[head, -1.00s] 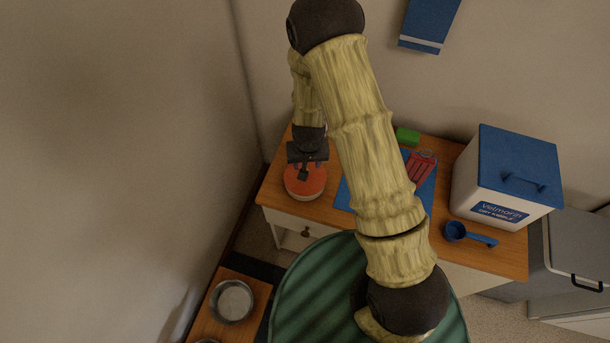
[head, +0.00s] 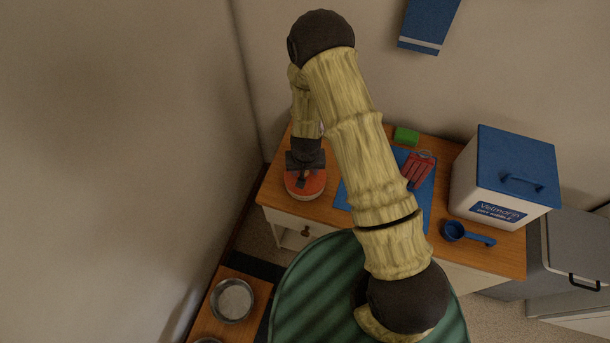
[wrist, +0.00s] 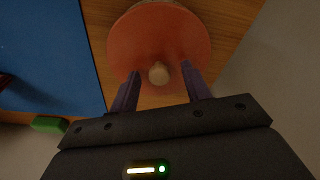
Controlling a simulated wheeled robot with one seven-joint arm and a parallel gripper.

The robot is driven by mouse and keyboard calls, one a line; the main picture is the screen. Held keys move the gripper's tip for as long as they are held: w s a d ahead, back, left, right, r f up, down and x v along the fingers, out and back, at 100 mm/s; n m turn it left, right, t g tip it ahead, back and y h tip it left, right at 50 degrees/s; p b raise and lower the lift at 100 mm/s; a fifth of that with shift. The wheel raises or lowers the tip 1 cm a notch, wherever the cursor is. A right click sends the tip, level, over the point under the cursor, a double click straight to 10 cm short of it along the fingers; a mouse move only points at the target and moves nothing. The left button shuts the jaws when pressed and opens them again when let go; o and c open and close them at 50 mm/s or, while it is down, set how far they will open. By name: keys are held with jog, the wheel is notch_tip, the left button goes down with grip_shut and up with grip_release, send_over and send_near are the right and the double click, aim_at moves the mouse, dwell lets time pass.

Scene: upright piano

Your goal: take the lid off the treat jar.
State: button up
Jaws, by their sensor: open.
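The treat jar's lid is a round orange-red disc (head: 302,189) at the left end of the wooden-topped cabinet. In the wrist view the lid (wrist: 150,35) shows a small light wooden knob (wrist: 158,73) at its middle. The jar's pale side (head: 305,198) shows as a thin band under the lid in the head view. My gripper (wrist: 160,86) is open over the lid, with one finger on each side of the knob and a gap to it on both sides. Whether the fingertips touch the lid cannot be told.
A blue mat (head: 357,194) with red items (head: 419,168) lies right of the jar, with a green block (head: 406,136) behind. A white bin with a blue lid (head: 518,162) and a blue scoop (head: 454,231) are farther right. A metal bowl (head: 232,300) is at lower left.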

jog(key=shift+c, duration=0.5)
grip_shut()
notch_tip(320, 180, up, 10)
dwell(0.6)
